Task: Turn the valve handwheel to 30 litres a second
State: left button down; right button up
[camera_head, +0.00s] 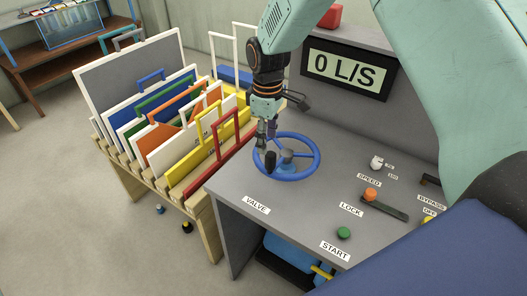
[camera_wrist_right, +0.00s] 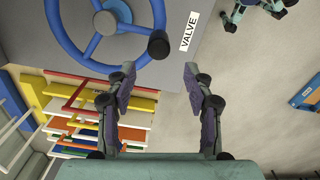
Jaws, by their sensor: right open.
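The blue valve handwheel (camera_head: 313,143) lies flat on the grey console, with a dark upright knob (camera_head: 270,161) on its rim. The display (camera_head: 345,68) reads 0 L/S. My right gripper (camera_head: 266,146) is above the rim on the knob's side, pointing down. In the wrist view the handwheel (camera_wrist_right: 97,47) is at the upper left. The knob (camera_wrist_right: 158,46) shows just beyond the gap between the open, empty fingers of the right gripper (camera_wrist_right: 159,76), apart from both. My left gripper is not in view.
The VALVE label (camera_head: 256,205) sits in front of the wheel. An orange lever (camera_head: 371,195) marked LOCK, a green START button (camera_head: 344,233) and a white SPEED knob (camera_head: 376,162) are to the right. A rack of coloured panels (camera_head: 182,203) stands close left of the console.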

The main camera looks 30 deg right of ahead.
aim_at(271, 154)
jog(key=shift+w+f, duration=0.1)
jog(key=shift+f, duration=0.05)
jog(key=f, duration=0.1)
jog(key=s+d+f, duration=0.1)
jog(key=f, duration=0.2)
jog(key=shift+s+d+f+p, duration=0.15)
jog(key=shift+s+d+p, duration=0.1)
jog(key=shift+p, duration=0.15)
jog(key=f, duration=0.2)
jog(key=w+a+f, duration=0.1)
jog(key=shift+a, duration=0.1)
jog(key=shift+s+d+f, duration=0.1)
jog(key=shift+s+d, duration=0.2)
jog(key=shift+d, duration=0.15)
jog(key=shift+s, duration=0.1)
jog(key=shift+c, duration=1.4)
jog(key=shift+w+a, duration=0.3)
jog(key=shift+a, duration=0.05)
jog(key=c, duration=0.3)
jog(key=shift+w, duration=0.1)
jog(key=shift+c, duration=0.8)
jog(key=shift+s+d, duration=0.2)
jog(key=shift+s, duration=0.1)
grip_shut()
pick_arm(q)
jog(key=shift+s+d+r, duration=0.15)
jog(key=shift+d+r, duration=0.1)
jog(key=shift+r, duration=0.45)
pick_arm(e)
jog(key=shift+w, duration=0.1)
